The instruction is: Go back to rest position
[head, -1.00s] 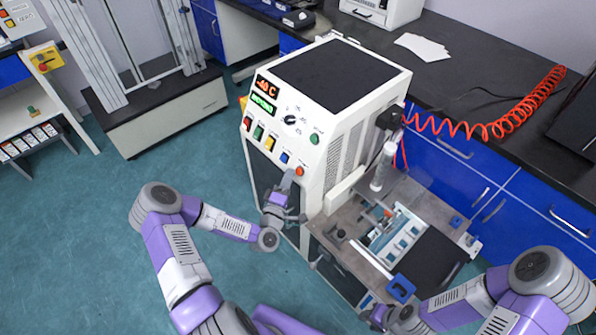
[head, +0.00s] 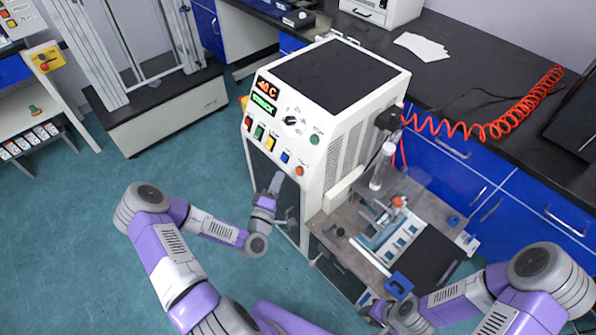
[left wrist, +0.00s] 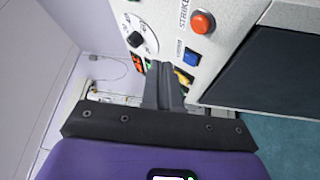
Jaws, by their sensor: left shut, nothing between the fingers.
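My left gripper (head: 277,182) is shut and empty in front of the machine's dark lower front panel, below its row of buttons. In the left wrist view its closed fingers (left wrist: 163,84) point toward the control panel, with an orange-red button (left wrist: 203,22) and a blue button (left wrist: 191,57) beside them. I cannot tell from the pictures how close the fingertips are to the panel. The white machine (head: 345,125) shows a red "-40 C" display (head: 267,87) and a green display under it. My right gripper (head: 378,312) is at the lower edge of the head view, partly hidden; its fingers are unclear.
A test fixture with a grey plate (head: 345,218) and an orange-topped part (head: 398,201) stands right of the machine, near my right arm. A dark bench (head: 480,85) with a red coiled hose (head: 500,118) lies behind. Teal floor is free at left.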

